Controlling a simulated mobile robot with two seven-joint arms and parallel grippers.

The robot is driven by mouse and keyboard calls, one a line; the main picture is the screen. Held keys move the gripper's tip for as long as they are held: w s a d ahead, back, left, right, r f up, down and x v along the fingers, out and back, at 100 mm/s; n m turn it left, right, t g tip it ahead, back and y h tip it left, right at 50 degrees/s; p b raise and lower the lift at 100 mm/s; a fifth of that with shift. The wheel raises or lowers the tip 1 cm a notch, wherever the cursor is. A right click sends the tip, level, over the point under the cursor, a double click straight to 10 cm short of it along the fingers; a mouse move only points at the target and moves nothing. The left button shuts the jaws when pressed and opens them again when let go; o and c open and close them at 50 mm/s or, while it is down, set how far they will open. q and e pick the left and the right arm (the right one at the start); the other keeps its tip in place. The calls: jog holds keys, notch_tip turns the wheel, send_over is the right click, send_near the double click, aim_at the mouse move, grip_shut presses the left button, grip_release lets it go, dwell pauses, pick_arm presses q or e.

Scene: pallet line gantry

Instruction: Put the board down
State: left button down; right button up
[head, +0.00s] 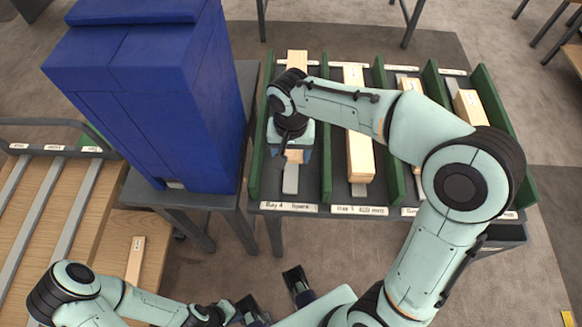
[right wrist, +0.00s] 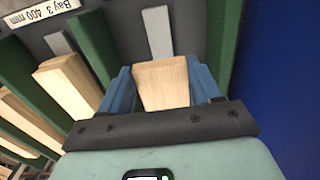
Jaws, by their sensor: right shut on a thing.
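My right gripper (head: 291,153) is shut on a pale wooden board (head: 297,60) in the leftmost bay of the rack, labelled "Bay 4 spare" (head: 289,208). In the right wrist view the blue fingers (right wrist: 162,88) stand on both sides of the board (right wrist: 162,82). The board lies lengthwise between green dividers, above a grey strip (head: 291,178). My wrist hides its middle, and I cannot tell whether it touches the bay floor. My left gripper (head: 274,297) is open and empty, low in the head view, away from the rack.
Boards lie in the other bays, including a long one (head: 358,130) in the second bay. Green dividers (head: 327,165) separate the bays. A tall blue cabinet (head: 150,90) stands close left of the rack. A wooden table (head: 50,210) with a small board (head: 135,258) is at left.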

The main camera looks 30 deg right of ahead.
aim_at(291, 176)
notch_tip(291, 176, down, 9)
jog(key=shift+r+b, duration=0.1)
jog(key=shift+b, duration=0.4)
jog(key=o, duration=1.3)
jog(key=shift+r, duration=0.2)
notch_tip(291, 176, up, 12)
jog(key=shift+f+p, duration=0.15)
jog(key=shift+p, duration=0.75)
jog(key=shift+s, duration=0.1)
jog(key=shift+f, duration=0.1)
